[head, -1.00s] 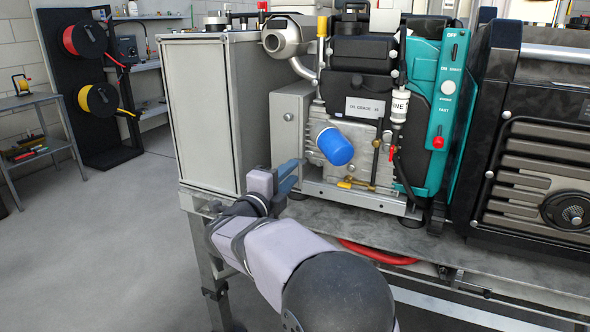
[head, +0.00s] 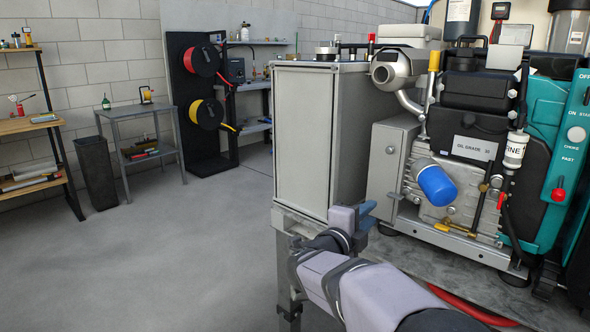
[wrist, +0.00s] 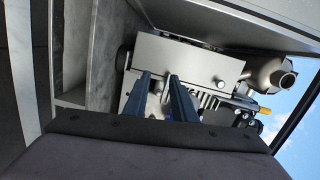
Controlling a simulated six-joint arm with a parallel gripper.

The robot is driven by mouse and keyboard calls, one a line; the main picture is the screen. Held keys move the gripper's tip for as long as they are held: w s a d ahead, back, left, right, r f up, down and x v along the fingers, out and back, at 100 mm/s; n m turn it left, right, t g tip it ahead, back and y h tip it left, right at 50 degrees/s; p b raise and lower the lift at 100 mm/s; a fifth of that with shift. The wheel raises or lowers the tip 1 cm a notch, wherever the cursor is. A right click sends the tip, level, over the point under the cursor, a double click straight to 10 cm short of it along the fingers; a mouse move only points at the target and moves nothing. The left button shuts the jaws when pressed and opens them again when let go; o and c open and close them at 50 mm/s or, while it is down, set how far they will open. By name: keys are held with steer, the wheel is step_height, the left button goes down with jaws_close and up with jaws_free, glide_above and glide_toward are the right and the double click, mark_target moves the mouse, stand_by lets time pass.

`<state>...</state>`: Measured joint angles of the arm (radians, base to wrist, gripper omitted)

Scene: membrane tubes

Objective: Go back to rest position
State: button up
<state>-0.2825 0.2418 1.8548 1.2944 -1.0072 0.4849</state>
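My gripper (head: 368,214) shows at the lower middle of the head view, in front of the machine and near the bottom corner of the grey cabinet. In the wrist view, its two dark blue fingers (wrist: 159,77) stand apart with a gap between them, so it is open. Nothing shows held between the fingers. A small blue patch shows low between them, too small to make out. The engine-like machine (head: 470,150), with a blue filter (head: 437,186) and a teal panel (head: 574,110), stands at the right. Its grey side box (wrist: 185,65) lies beyond the fingertips.
The tall grey cabinet (head: 318,130) stands left of the machine on a metal bench (head: 400,255). A red hose (head: 470,308) curves low at the right. Cable reels (head: 205,113), a side table (head: 140,112) and a bin (head: 96,172) are further left. The floor (head: 160,260) between is clear.

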steer(key=w+a+f+n+y, duration=0.3)
steer(key=a+f+n+y, duration=0.7)
steer(key=a+n, duration=0.3)
steer(key=s+a+f+n+g+y, duration=0.35)
steer(key=s+a+f, duration=0.25)
steer(key=f, duration=0.2)
steer(key=s+a+f+n+g, duration=0.2)
steer(key=s+f+n+g, duration=0.25)
steer(key=s+f, duration=0.35)
steer(key=s+d+f+n+g+h, duration=0.1)
steer(key=s+d+f+n+g, duration=0.15)
steer(key=s, duration=0.35)
steer(key=s+d+f+n+g, duration=0.1)
steer(key=s+d, duration=0.2)
steer(key=s, duration=0.3)
steer(key=s+d+f+n+g+h, duration=0.1)
steer(key=s+d+f+g, duration=0.1)
steer(key=s, duration=0.4)
steer(key=s+d+r+p, duration=0.25)
steer(key=s+d, duration=0.35)
steer(key=d, duration=0.3)
step_height(320, 180, up, 34)
steer(key=p, duration=3.2)
steer(key=shift+w+a+m+h, duration=0.15)
steer(key=shift+w+m+h, duration=0.05)
steer(key=shift+m+h, duration=0.25)
